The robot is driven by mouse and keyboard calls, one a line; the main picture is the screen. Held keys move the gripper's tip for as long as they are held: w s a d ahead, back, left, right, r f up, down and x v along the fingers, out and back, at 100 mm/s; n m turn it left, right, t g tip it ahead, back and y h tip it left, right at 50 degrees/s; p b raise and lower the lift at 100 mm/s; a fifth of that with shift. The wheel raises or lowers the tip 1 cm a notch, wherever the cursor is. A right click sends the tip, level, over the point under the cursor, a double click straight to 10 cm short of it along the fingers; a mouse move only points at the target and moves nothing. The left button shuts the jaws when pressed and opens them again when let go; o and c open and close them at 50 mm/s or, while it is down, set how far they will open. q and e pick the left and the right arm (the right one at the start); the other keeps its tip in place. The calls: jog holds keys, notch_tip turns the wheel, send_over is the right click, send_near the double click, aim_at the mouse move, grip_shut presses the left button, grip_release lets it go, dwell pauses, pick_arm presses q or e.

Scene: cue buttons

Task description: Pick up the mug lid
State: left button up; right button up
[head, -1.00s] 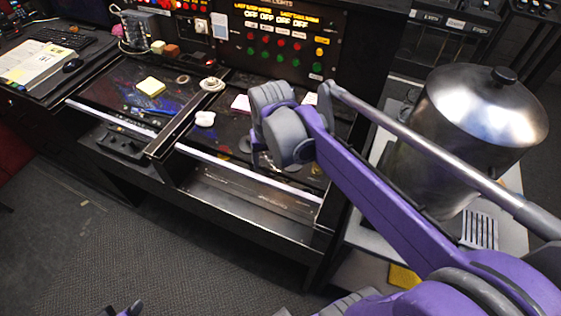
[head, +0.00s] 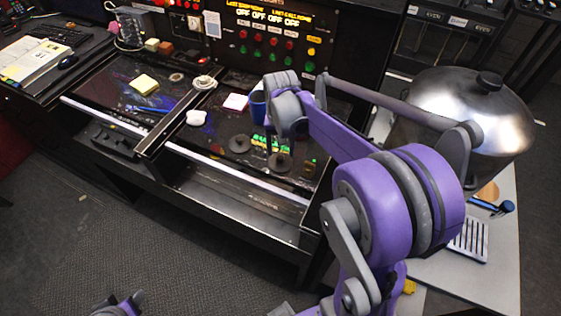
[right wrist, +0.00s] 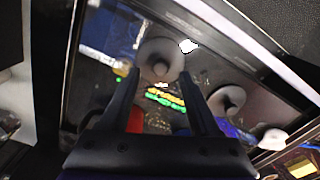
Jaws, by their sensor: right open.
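Two round grey lid-like discs with dark knobs lie on the dark desk panel. One disc (head: 239,144) is left of my right gripper (head: 277,142) in the head view, and the other disc (head: 280,162) is just below it. The right wrist view shows one disc (right wrist: 160,60) straight ahead at the open fingertips, and another disc (right wrist: 231,101) to the right. I cannot tell which is the mug lid. A blue mug (head: 257,104) is partly hidden behind my right arm. My right gripper is open and empty. My left arm's end (head: 120,305) shows only at the bottom edge.
A large metal pot (head: 465,110) stands on the side table at the right. A button panel (head: 265,45) rises behind. Green and yellow lettering (head: 270,144) shows near the discs.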

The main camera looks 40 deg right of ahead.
aim_at(280, 160)
jog(key=shift+f, duration=1.4)
grip_shut()
